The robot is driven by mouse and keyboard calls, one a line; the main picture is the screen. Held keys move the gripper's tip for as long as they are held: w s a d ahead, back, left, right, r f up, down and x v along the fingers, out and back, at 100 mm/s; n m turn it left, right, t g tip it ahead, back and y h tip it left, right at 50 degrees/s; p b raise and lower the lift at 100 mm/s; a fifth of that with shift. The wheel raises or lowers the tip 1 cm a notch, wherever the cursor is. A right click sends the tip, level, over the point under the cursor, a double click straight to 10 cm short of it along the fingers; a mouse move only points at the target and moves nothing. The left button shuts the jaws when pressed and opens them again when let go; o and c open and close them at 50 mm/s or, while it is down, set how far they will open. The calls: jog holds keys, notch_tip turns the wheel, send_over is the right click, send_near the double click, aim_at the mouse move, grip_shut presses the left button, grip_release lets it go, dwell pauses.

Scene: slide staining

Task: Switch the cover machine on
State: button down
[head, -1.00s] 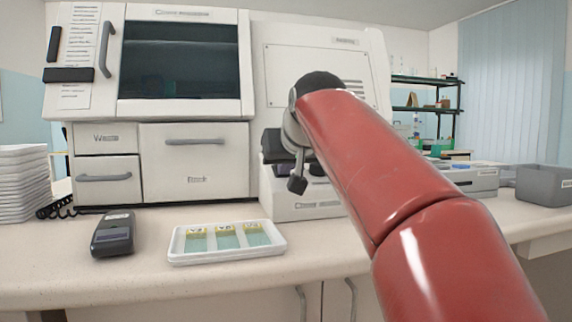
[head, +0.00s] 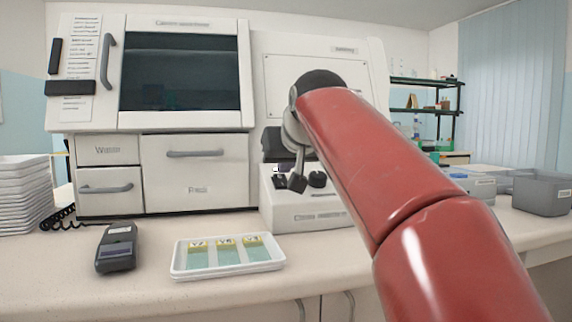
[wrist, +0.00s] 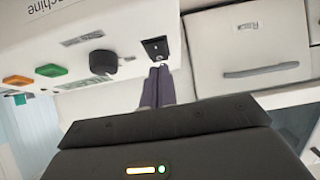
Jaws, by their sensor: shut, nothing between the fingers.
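The cover machine (head: 345,208) is a white unit on the counter, right of the big cabinet, partly hidden by my red arm. In the wrist view its front panel (wrist: 120,25) appears upside down. It has a small black switch (wrist: 155,48), a black round knob (wrist: 103,62), a green button (wrist: 51,70) and an orange button (wrist: 17,79). My gripper (wrist: 160,70) is shut and empty, its dark fingertips just below the switch in the picture. I cannot tell whether they touch it or which way the switch is set. The switch also shows in the head view (head: 279,181).
A white tray with several slides (head: 228,270) and a dark handheld device (head: 116,248) lie on the counter in front. A drawer cabinet (head: 195,175) stands left of the machine. A stack of white trays (head: 25,195) is at far left, a grey bin (head: 543,195) at right.

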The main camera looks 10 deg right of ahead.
jog(key=r, duration=0.1)
jog(key=s+r, duration=0.1)
jog(key=shift+s+r+p, duration=0.15)
jog(key=shift+r+p, duration=0.2)
jog(key=shift+p, duration=0.05)
jog(key=s+r+b, duration=0.1)
jog(key=s+r, duration=0.1)
jog(key=s, duration=0.7)
jog(key=shift+s+r, duration=0.25)
jog(key=shift+r, duration=0.15)
